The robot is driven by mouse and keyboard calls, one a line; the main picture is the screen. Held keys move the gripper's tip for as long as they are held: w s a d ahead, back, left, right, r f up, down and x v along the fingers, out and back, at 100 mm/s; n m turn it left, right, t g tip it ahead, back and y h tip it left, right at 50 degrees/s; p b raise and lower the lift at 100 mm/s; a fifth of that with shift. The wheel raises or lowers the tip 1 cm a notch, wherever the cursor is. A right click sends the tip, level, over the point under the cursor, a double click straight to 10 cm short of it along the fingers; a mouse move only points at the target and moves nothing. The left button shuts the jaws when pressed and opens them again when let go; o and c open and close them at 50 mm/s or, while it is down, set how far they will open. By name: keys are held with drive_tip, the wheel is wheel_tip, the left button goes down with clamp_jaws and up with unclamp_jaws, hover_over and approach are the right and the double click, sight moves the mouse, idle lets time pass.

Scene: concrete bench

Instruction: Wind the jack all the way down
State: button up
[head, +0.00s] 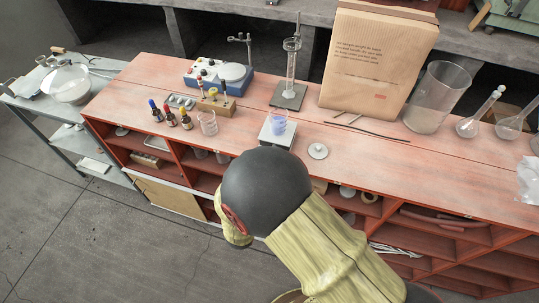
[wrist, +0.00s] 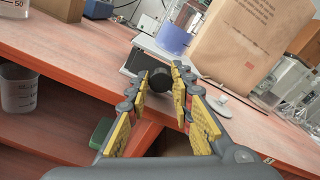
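The jack is a small stand with a pale flat top plate (head: 275,138), on the bench just beyond my arm. A beaker of blue liquid (head: 278,123) stands on it. In the wrist view the plate's edge (wrist: 133,63) and the beaker (wrist: 174,38) are ahead of my gripper (wrist: 171,77). A dark round knob (wrist: 160,98) shows at the jack's front, between my two yellow-padded fingers. The fingers are apart; I see no clear contact with the knob. In the head view my arm hides the gripper, the knob and the jack's lower part.
A large paper bag (head: 377,60) and a stand with a cylinder (head: 289,90) are behind the jack. A round weight (head: 318,151) lies to its right, an empty beaker (head: 208,122) to its left. The bench's front edge (wrist: 75,73) lies under the gripper.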

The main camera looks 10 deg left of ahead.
drive_tip(key=o, duration=0.4)
drive_tip(key=shift+f+m+b, duration=0.15)
drive_tip(key=shift+m+b, duration=0.15)
drive_tip(key=shift+b, duration=0.2)
